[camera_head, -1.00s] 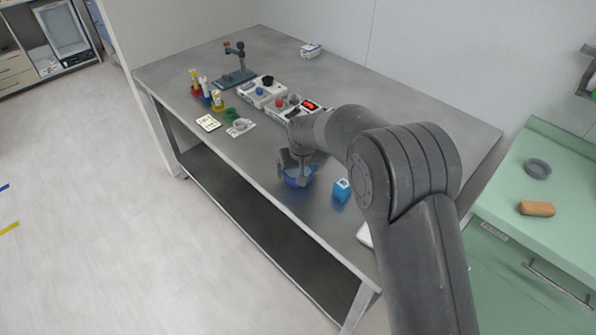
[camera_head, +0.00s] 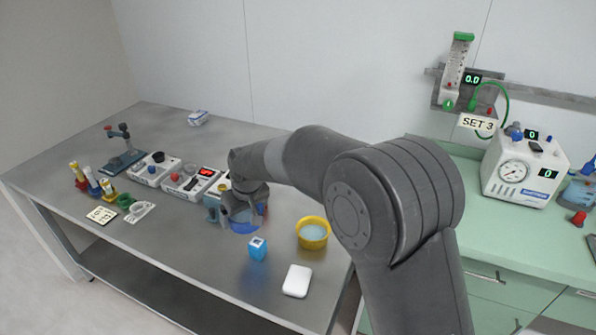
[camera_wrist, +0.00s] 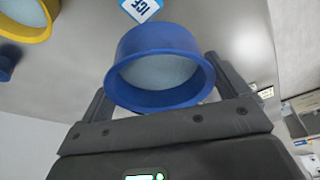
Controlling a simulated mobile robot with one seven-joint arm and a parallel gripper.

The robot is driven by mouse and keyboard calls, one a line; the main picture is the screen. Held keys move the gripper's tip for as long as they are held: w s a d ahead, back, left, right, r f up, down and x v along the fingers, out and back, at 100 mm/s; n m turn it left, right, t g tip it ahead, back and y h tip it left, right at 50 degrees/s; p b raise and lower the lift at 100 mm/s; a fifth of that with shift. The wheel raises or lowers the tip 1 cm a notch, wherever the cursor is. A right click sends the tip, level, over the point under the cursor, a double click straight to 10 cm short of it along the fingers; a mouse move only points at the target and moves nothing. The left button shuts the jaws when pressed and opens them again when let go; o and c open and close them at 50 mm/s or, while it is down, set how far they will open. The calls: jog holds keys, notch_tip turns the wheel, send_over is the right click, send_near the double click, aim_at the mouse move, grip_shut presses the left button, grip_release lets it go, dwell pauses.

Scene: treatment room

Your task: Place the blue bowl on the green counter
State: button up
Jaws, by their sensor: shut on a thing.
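The blue bowl (camera_head: 245,226) is in my gripper (camera_head: 243,208) over the steel table, partly hidden behind the fingers in the head view. In the wrist view the blue bowl (camera_wrist: 160,95) sits between the two fingers of my gripper (camera_wrist: 163,85), its open mouth and pale inside showing. My gripper is shut on it. I cannot tell for certain whether its base is clear of the table. The green counter (camera_head: 455,228) is to the right, beyond my arm, which hides part of its near left side.
On the steel table (camera_head: 185,255), a yellow bowl (camera_head: 313,236), a blue-and-white box (camera_head: 257,250) and a white block (camera_head: 297,281) stand near the gripper. Instruments and vials are farther left.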

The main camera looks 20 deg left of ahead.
jog(key=w+d+r+m+t+h, duration=0.1)
jog(key=w+d+m, duration=0.2)
jog(key=w+d, duration=0.7)
jog(key=w+d+r+m, duration=0.15)
jog(key=w+d, duration=0.45)
jog(key=d, duration=0.7)
jog(key=w+d+r+m+t+h, duration=0.1)
jog(key=w+d+m, duration=0.3)
jog(key=w+d, duration=0.6)
jog(key=s+d+r+m+h, duration=0.15)
jog(key=d+m, duration=0.25)
jog(key=d, duration=1.9)
jog(key=s+d+r+m+h, duration=0.15)
jog(key=d+m, duration=0.25)
jog(key=d, duration=1.8)
send_over(505, 229)
jog(key=shift+y, duration=0.3)
jog(key=f, duration=0.5)
jog(key=s+f, duration=0.1)
jog(key=f, duration=0.1)
jog(key=shift+a+f, duration=0.15)
jog(key=shift+f, duration=1.95)
jog(key=shift+f, duration=0.1)
jog(key=o, duration=0.6)
jog(key=shift+o, duration=0.5)
